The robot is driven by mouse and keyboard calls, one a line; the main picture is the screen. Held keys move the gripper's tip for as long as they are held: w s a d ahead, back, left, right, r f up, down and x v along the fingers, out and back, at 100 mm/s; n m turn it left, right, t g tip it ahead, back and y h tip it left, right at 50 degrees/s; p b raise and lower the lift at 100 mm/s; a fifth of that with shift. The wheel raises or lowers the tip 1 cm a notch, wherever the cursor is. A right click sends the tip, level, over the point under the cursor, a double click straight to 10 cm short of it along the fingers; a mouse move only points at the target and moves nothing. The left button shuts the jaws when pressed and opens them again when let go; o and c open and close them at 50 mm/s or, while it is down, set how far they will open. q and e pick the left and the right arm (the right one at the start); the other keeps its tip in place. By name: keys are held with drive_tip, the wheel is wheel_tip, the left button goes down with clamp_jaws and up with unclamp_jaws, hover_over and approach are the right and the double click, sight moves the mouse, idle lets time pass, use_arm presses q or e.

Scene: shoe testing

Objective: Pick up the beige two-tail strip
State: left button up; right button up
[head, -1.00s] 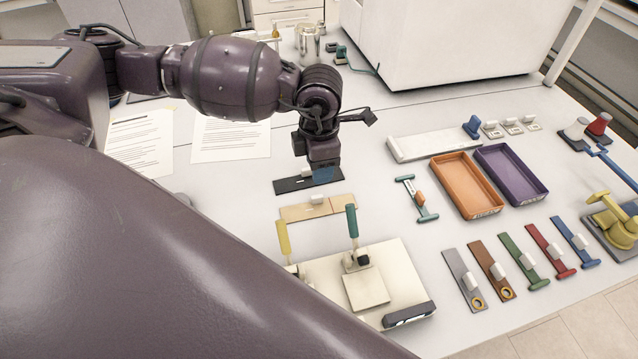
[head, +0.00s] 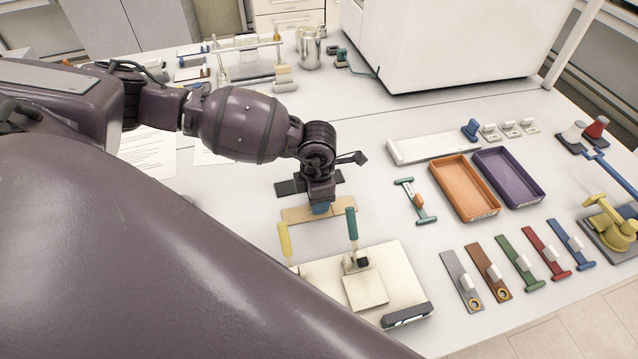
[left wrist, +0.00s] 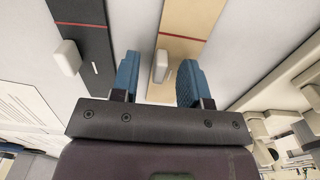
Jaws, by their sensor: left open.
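The beige two-tail strip (head: 335,211) lies flat on the table, between the black strip and the cream press. My left gripper (head: 320,209) is directly over the strip and hides its middle and white grip block. In the left wrist view, the beige strip (left wrist: 190,22) runs up from between the two blue fingers. Its white block (left wrist: 161,65) stands in the gap between the fingers of my left gripper (left wrist: 158,80). The fingers are open, apart from the block on the right side. My right gripper is not in view.
The black strip (head: 289,187) with its own white block (left wrist: 66,57) lies just behind the beige one. The cream press (head: 405,277) with yellow and green handles stands close in front. Orange (head: 465,207) and purple (head: 529,189) trays and several coloured strips lie to the right.

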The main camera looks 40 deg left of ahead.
use_arm(q)
clamp_jaws()
idle(0.3)
